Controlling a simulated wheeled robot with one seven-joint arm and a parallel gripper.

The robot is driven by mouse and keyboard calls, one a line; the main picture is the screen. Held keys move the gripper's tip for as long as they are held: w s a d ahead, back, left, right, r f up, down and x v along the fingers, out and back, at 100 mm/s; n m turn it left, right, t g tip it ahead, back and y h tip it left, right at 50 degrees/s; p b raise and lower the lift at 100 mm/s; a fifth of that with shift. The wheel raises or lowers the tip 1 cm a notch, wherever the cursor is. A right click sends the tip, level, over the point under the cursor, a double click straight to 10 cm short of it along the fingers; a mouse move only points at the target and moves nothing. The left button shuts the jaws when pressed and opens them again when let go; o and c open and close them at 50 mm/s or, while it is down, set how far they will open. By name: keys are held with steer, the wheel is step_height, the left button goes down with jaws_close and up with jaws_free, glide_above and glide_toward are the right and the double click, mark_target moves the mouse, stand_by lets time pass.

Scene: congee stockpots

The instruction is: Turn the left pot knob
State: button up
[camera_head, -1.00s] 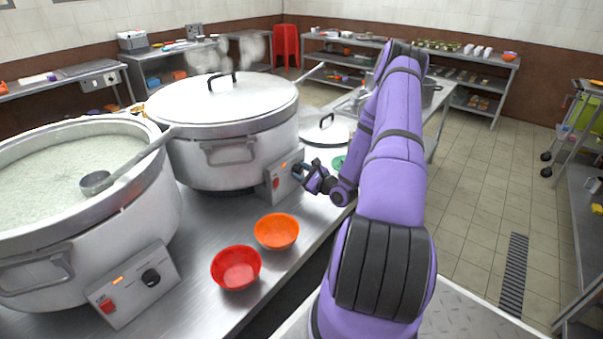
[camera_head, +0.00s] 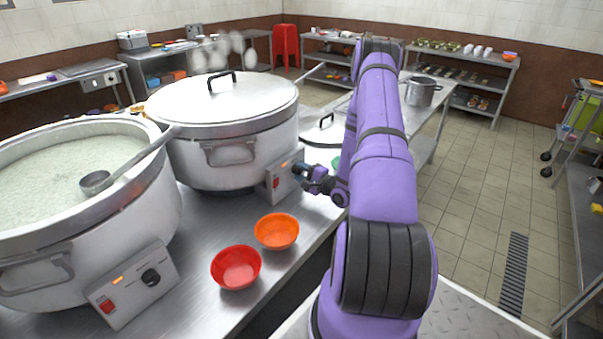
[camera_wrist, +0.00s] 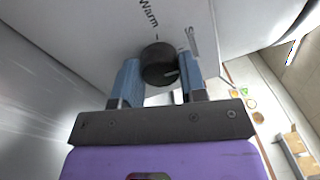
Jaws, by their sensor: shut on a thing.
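The open left pot (camera_head: 100,235) holds pale congee and a ladle (camera_head: 97,181). Its front control box has a black knob (camera_head: 151,278), a red switch and a lit orange light; nothing touches this knob. The lidded pot (camera_head: 212,165) to its right has a similar control box (camera_head: 281,182). My gripper (camera_head: 303,172) is at that box. In the wrist view, my gripper (camera_wrist: 160,78) has its blue fingers on either side of the lidded pot's dark knob (camera_wrist: 158,62), shut on it. The word "Warm" shows on the panel above the knob.
A red bowl (camera_head: 236,268) and an orange bowl (camera_head: 277,231) stand on the steel counter (camera_head: 205,228) in front of the pots. A loose lid (camera_head: 325,131) lies behind my gripper. A small stockpot (camera_head: 421,92) stands farther back. The tiled floor at right is open.

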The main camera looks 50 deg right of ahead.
steer(key=shift+n, duration=0.4)
steer(key=o, duration=0.9)
steer(key=s, duration=1)
steer(key=shift+s+d+f, duration=0.25)
steer(key=shift+s+d, duration=0.1)
steer(key=shift+s, duration=0.05)
